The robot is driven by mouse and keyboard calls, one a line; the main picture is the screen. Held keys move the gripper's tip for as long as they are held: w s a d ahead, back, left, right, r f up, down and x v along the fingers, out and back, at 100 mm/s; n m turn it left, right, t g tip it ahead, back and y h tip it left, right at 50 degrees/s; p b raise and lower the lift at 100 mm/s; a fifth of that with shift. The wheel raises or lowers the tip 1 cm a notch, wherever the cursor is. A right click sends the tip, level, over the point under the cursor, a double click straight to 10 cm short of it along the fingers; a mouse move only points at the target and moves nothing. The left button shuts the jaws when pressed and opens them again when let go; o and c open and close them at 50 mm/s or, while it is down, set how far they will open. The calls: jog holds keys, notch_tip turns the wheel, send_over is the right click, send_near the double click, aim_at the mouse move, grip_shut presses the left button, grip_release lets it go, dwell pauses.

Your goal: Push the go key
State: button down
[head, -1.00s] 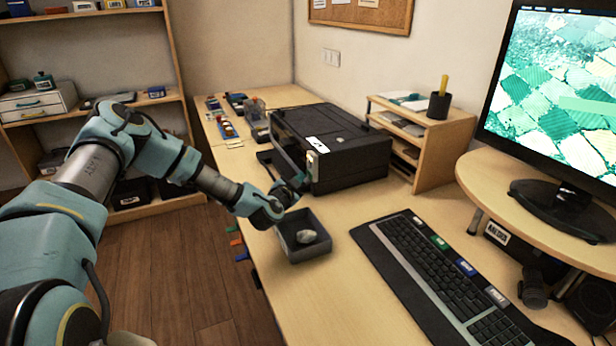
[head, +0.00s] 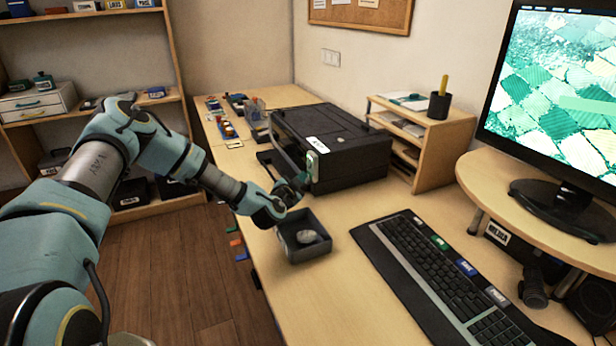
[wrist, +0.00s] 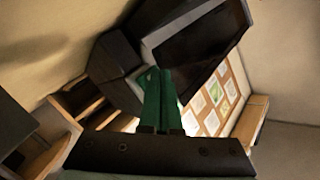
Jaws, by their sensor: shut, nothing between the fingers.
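My gripper (head: 303,180) is shut and empty, at the front corner of the black printer (head: 340,145). Its green fingers (wrist: 158,72) lie together in the wrist view. Their tips are close to the pale control panel (wrist: 152,45) on the dark printer body. The panel (head: 314,164) also shows in the head view, with a pale green tint. I cannot make out a key marked go on it, and the fingers cover part of it in the wrist view. I cannot tell whether the tips touch the panel.
A dark tray (head: 293,252) with a grey rounded thing (head: 308,237) stands just below my gripper. A black keyboard (head: 430,270) with coloured labels lies to the right. A wooden organiser (head: 440,150) stands right of the printer. The monitor (head: 550,90) is on a raised shelf.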

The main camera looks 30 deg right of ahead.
jog(key=shift+a, duration=0.7)
jog(key=shift+a, duration=0.15)
jog(key=shift+w+a, duration=0.2)
jog(key=shift+a, duration=1)
jog(key=shift+w+a, duration=0.15)
jog(key=shift+a, duration=1)
